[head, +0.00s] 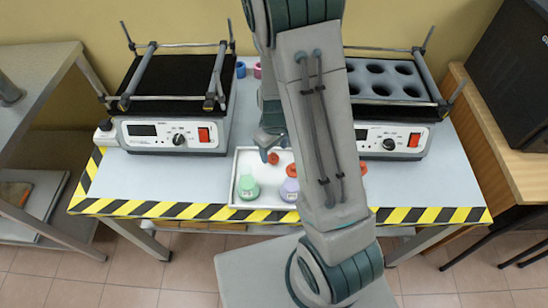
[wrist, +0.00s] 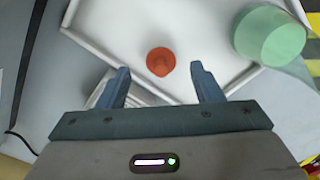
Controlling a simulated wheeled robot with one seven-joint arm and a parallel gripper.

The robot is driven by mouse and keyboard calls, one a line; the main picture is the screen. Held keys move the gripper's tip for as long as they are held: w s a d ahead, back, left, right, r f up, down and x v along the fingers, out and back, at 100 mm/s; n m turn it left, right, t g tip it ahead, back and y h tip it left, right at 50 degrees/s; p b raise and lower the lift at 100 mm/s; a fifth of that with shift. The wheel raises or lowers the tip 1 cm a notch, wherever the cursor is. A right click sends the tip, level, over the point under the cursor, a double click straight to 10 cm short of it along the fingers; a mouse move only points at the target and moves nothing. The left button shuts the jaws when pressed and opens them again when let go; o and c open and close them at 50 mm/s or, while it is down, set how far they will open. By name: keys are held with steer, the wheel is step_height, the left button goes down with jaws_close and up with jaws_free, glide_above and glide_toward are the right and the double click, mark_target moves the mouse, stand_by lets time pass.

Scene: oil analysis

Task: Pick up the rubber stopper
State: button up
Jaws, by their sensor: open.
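A small orange-red rubber stopper (wrist: 160,61) lies in a white tray (wrist: 120,20). In the wrist view it sits between and just beyond the two fingertips of my gripper (wrist: 158,78), which is open and empty. The fingers do not touch it. In the head view an orange-red piece, apparently this stopper (head: 273,158), shows beside my gripper (head: 266,150), which is partly hidden behind my arm. Another orange-red piece (head: 291,170) shows in the tray close by my arm.
A green-capped container (head: 248,187) stands in the tray and also shows in the wrist view (wrist: 270,38). A purple-capped one (head: 290,190) is beside it. Two shaker machines (head: 170,135) (head: 398,142) stand at the left and right. The table's left front (head: 150,180) is clear.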

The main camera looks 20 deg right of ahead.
mark_target(273, 154)
steer(key=shift+w+a+f, duration=0.1)
steer(key=shift+f, duration=1.5)
steer(key=c, duration=1.1)
steer(key=shift+o, duration=0.2)
steer(key=shift+r, duration=0.1)
